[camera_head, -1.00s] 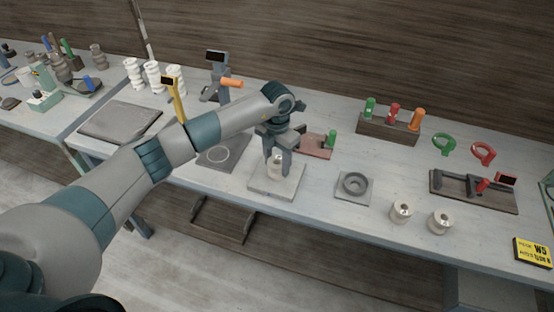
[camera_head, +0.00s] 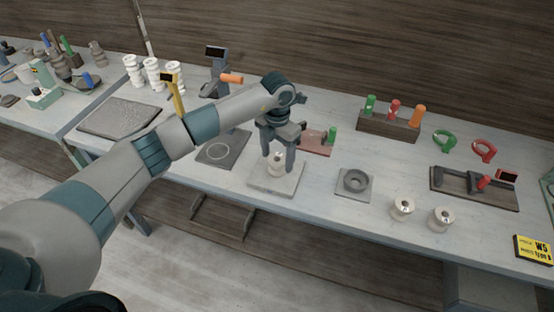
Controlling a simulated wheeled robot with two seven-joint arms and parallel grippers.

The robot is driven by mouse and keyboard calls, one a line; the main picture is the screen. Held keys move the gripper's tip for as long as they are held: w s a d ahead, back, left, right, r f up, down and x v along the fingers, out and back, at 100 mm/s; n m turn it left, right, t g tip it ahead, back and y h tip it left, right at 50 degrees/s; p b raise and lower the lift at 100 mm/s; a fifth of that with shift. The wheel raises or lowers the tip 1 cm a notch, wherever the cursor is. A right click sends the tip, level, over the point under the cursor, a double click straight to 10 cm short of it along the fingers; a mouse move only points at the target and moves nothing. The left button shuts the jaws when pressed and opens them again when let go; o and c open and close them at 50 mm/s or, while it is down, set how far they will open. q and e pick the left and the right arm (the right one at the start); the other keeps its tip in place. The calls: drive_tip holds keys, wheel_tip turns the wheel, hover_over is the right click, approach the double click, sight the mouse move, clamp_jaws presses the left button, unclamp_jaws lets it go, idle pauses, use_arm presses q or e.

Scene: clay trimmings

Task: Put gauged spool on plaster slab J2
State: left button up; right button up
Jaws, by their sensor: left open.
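A cream spool (camera_head: 276,165) stands upright on a pale square slab (camera_head: 276,183) near the middle of the table; I take the slab to be plaster slab J2, but no label on it can be read. My left gripper (camera_head: 278,167) points down over the slab with its open fingers on either side of the spool. Whether the fingers touch the spool cannot be told. Two similar cream spools, one (camera_head: 402,209) and another (camera_head: 441,219), stand on the table to the right. My right gripper is not in view.
A grey block with a round ring (camera_head: 355,182) lies right of the slab. A dark plate with a circle (camera_head: 222,150) lies to the left. Behind are a reddish board (camera_head: 316,145) and a wooden rack (camera_head: 388,127). A gauge fixture (camera_head: 474,189) and a yellow sign (camera_head: 534,250) are at right.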

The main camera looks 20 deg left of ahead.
use_arm(q)
wheel_tip(320, 180, up, 11)
drive_tip(key=b, duration=0.4)
drive_tip(key=shift+f, duration=0.1)
idle(0.4)
